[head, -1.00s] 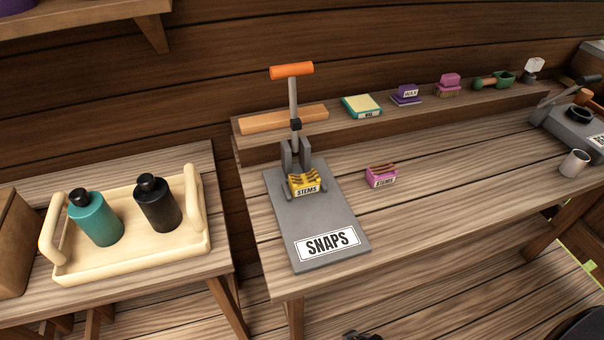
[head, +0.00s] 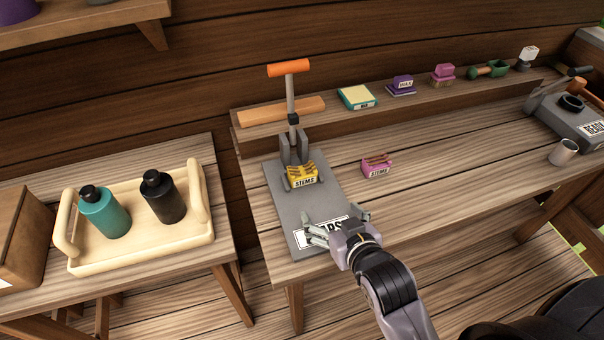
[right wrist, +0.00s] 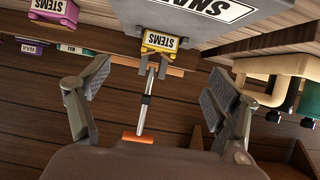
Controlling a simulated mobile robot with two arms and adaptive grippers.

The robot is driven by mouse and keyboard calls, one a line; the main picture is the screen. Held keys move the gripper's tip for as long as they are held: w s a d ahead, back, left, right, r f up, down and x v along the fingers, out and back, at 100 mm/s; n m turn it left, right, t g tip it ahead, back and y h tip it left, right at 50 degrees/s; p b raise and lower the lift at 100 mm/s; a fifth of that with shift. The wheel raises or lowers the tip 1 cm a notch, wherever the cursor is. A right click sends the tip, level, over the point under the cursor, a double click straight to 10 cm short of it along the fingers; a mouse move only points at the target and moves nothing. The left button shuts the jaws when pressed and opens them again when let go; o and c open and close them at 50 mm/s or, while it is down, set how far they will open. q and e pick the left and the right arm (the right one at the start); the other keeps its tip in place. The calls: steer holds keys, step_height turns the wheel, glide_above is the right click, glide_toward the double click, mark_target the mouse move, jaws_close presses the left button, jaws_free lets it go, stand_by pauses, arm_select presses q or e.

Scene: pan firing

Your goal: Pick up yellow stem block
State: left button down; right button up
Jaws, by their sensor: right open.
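The yellow stem block (head: 302,175), labelled STEMS, sits on the grey SNAPS press plate (head: 283,210), between the forks at the foot of the orange-handled press. It also shows upside down at the top of the right wrist view (right wrist: 160,40). My right gripper (head: 335,222) is open and empty over the front part of the plate, in front of the block and partly covering the SNAPS label. In the right wrist view its two fingers (right wrist: 152,95) are spread wide apart. My left gripper is not in view.
A pink STEMS block (head: 376,167) lies right of the press. The press lever (head: 291,95) rises behind the yellow block. A tray (head: 140,250) with two bottles stands on the left table. A cup (head: 563,152) and a grey machine (head: 570,122) are at the far right.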

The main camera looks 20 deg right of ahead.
steer(key=w+r+t, duration=0.1)
steer(key=w, duration=0.2)
steer(key=p, duration=0.2)
glide_toward(300, 167)
steer(key=shift+w+d+f, duration=0.1)
steer(key=shift+w+f, duration=0.65)
steer(key=shift+w, duration=0.25)
steer(key=x, duration=0.3)
steer(key=p+x, duration=0.1)
steer(key=shift+w+r, duration=0.25)
steer(key=shift+w, duration=0.1)
steer(key=shift+w+f, duration=0.2)
steer(key=shift+w, duration=0.1)
steer(key=shift+s, duration=0.1)
steer(key=shift+c, duration=0.5)
steer(key=c, duration=1.3)
steer(key=shift+o, duration=0.2)
